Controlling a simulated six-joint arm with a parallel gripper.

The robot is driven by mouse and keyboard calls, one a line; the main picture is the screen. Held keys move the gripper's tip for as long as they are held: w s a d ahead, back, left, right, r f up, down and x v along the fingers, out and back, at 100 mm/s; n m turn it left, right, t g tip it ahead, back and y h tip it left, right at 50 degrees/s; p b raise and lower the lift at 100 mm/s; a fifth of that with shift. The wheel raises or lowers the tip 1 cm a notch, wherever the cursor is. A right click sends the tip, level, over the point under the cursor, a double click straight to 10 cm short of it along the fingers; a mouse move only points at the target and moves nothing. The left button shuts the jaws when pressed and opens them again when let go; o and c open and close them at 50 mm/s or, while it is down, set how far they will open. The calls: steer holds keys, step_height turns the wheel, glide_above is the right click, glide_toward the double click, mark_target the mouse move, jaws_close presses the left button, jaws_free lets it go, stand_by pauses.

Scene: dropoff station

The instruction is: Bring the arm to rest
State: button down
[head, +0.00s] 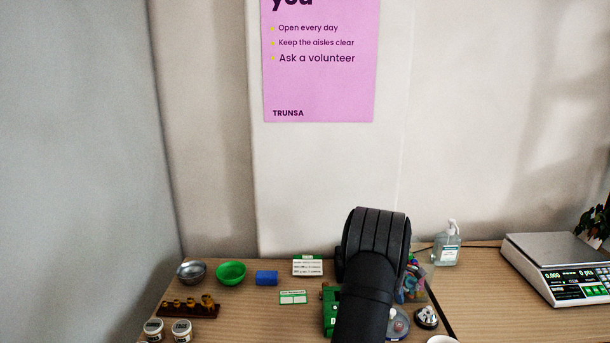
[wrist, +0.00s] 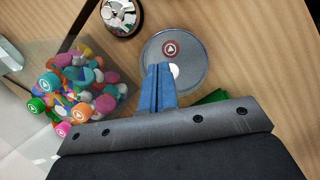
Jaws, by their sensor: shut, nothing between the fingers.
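My gripper (wrist: 160,88) shows in the wrist view as two blue fingers pressed together with nothing between them. The fingertips lie over the near-left part of a round grey dish (wrist: 193,78). I cannot tell how high they are above it. In the head view my black arm rises from the bottom edge and bends over at the middle right of the table. It hides my gripper there and covers part of the dish (head: 402,333).
The dish holds a red token (wrist: 171,48) and a white one. Beside it stand a clear bin of coloured tokens (wrist: 80,90) and a bell (head: 427,316). Bowls (head: 231,273), a blue block (head: 266,278) and jars (head: 182,330) stand left. A scale (head: 555,268) and sanitizer bottle (head: 447,246) stand right.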

steer(key=s+d+r+m+t+y, duration=0.1)
steer(key=s+d+r+m, duration=0.1)
steer(key=r+m, duration=0.3)
steer(key=shift+s+d+r+t, duration=0.15)
steer(key=shift+d+r+t, duration=0.35)
steer(key=shift+r, duration=0.35)
steer(key=shift+f, duration=0.1)
steer(key=w+a+f+n+g, duration=0.1)
steer(key=f+n, duration=0.1)
steer(key=f, duration=0.1)
steer(key=w+a+f+n+g+h, duration=0.1)
steer(key=a+f+n, duration=0.1)
steer(key=f+n, duration=0.1)
steer(key=w+a+f+n, duration=0.1)
steer(key=f+n, duration=0.1)
steer(key=f, duration=0.1)
steer(key=shift+w+a+f+n+g, duration=0.15)
steer(key=shift+a+n+g, duration=0.25)
step_height(320, 180, up, 5)
steer(key=shift+f, duration=0.65)
